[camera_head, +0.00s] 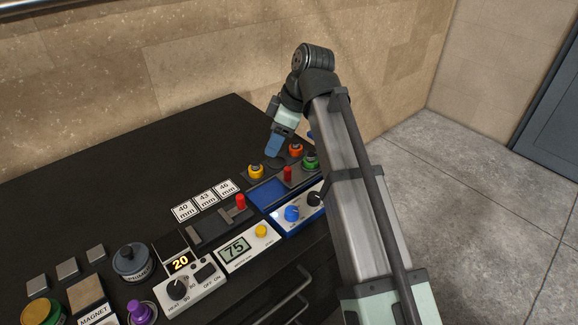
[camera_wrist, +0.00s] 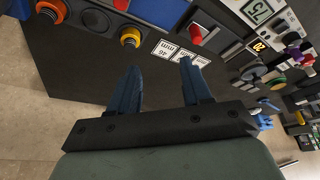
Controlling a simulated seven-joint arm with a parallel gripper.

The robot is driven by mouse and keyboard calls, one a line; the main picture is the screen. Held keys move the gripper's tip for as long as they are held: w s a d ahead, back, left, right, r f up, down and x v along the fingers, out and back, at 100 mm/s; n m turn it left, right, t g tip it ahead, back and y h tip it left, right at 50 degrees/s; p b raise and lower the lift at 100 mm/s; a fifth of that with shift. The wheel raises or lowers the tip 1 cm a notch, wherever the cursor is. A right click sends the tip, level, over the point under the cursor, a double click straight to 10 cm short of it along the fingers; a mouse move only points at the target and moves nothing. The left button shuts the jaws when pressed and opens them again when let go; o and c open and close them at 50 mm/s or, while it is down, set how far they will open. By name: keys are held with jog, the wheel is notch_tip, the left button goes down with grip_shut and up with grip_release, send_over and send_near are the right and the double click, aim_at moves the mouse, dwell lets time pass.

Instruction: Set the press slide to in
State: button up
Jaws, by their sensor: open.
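A red-knobbed slide (camera_head: 240,202) sits in a dark panel beside the white mm cards; its red knob also shows in the wrist view (camera_wrist: 196,33). A second red knob (camera_head: 287,174) stands on the blue panel further right. No readable label shows which one is the press slide. My gripper (camera_head: 273,152) hovers at the far side of the bench, behind the blue panel and near the yellow knob.
A yellow knob (camera_head: 255,171), an orange knob (camera_head: 295,150) and a green knob (camera_head: 310,160) surround the blue panel (camera_head: 268,193). White cards (camera_head: 205,200) lie flat behind the dark panel. A display reading 75 (camera_head: 235,249) stands in front. The bench behind the cards is clear.

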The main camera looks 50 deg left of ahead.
jog(key=s, duration=0.3)
jog(key=m+t, duration=0.5)
jog(key=m, duration=1)
send_near(288, 168)
jog(key=x, duration=1)
jog(key=shift+f, duration=0.1)
jog(key=shift+c, duration=0.2)
grip_shut()
